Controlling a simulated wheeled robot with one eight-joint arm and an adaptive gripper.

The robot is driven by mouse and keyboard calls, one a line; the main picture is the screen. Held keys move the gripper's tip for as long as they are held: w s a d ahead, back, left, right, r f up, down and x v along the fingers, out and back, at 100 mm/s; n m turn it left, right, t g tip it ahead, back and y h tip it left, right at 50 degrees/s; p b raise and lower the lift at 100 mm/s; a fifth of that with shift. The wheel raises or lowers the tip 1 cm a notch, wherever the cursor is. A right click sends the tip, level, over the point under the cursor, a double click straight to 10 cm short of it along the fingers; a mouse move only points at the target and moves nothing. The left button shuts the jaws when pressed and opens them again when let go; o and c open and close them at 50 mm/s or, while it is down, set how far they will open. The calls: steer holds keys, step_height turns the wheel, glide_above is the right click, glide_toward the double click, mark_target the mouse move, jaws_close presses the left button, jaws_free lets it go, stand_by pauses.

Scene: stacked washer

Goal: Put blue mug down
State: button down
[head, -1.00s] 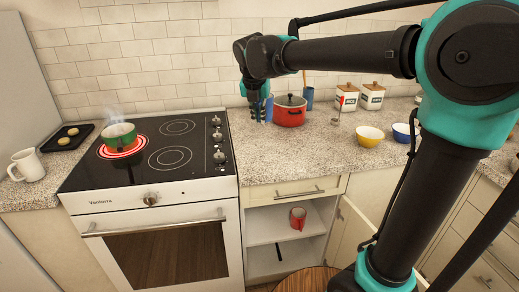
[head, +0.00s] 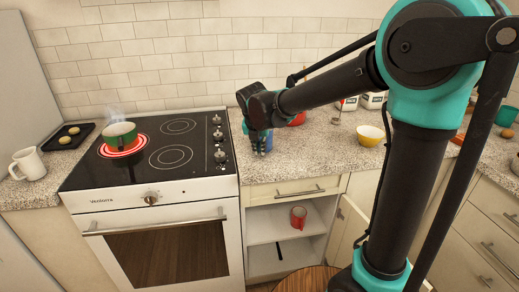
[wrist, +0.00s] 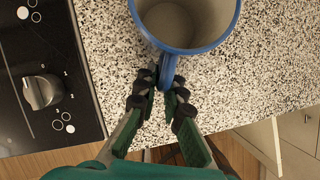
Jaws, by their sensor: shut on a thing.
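The blue mug (wrist: 205,46) is at the top of the wrist view, its rim toward the camera and its inside pale and empty. Its handle points at my gripper (wrist: 163,92), whose fingers are shut on that handle. In the head view my gripper (head: 259,143) points down over the counter (head: 310,160), just right of the stove. Only a small blue part of the mug (head: 268,142) shows there, the rest being hidden by the gripper. The mug looks upright and low over the speckled counter; I cannot tell whether its base touches.
The stove (head: 150,155) is close on the left, with a steaming green pot (head: 119,136) on a glowing burner. A red pot (head: 298,119) is partly hidden behind my arm. A yellow bowl (head: 370,135) stands to the right. A red mug (head: 298,217) is in the open cupboard below.

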steer(key=c, duration=1.6)
jaws_free()
steer(key=shift+c, duration=0.2)
steer(key=d+v, duration=0.1)
steer(key=v, duration=1.1)
steer(key=d+f+m, duration=0.4)
steer(key=d+m, duration=0.1)
steer(key=s+d+f+m, duration=0.1)
steer(key=d+f+m, duration=0.1)
steer(key=d+m, duration=0.1)
steer(key=s+d+f+m, duration=0.1)
steer(key=d+f+m, duration=0.1)
steer(key=m, duration=0.1)
steer(key=s+d+f+m, duration=0.1)
steer(key=d+f+m, duration=0.1)
steer(key=d+m, duration=0.1)
steer(key=s+d+f+m, duration=0.1)
steer(key=d+f+m, duration=0.1)
steer(key=d+m, duration=0.1)
steer(key=shift+s+d+f+m+g, duration=0.15)
steer(key=shift+s+f+m+g, duration=0.1)
steer(key=shift+m+g, duration=0.05)
steer(key=s+d+f+m, duration=1)
steer(key=s+f+m, duration=0.1)
steer(key=m, duration=0.6)
steer(key=shift+s+y, duration=0.3)
steer(key=shift+s, duration=0.05)
